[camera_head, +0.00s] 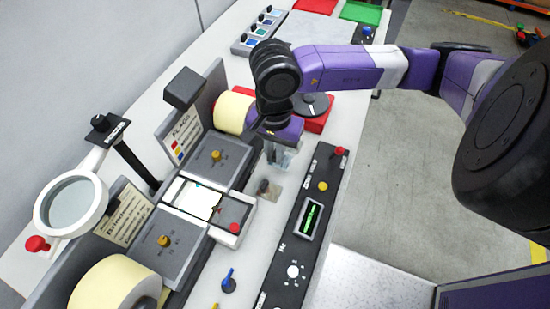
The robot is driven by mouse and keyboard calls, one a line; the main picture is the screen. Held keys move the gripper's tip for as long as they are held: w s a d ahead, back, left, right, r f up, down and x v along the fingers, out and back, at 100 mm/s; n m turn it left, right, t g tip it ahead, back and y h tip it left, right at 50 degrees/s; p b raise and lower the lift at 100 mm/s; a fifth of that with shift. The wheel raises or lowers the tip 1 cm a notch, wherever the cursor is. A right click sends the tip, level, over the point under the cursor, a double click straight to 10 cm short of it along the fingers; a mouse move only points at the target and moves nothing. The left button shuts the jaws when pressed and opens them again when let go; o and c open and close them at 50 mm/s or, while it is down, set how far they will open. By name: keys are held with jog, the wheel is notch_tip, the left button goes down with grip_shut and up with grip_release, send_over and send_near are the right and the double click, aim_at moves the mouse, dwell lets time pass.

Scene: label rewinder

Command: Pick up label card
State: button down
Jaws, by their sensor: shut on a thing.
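My gripper (279,157) points down over the white bench, between the machine's rollers and the black control panel. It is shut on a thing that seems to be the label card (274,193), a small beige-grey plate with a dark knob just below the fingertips. The grip is small and partly hidden by the purple wrist, and I cannot tell whether the plate touches the bench. The label rewinder has a lit white window (197,200) left of my gripper, with a red knob beside it.
The black control panel (305,217) with a green display lies close on the right. Cream rolls (232,110) and a magnifier (71,205) stand to the left. A rack (262,31) of several knobbed plates, a red tray and a green tray (361,11) lie at the back.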

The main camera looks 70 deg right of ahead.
notch_tip(320, 180, up, 17)
jog(key=b, duration=0.2)
jog(key=shift+f, duration=0.1)
dwell(0.3)
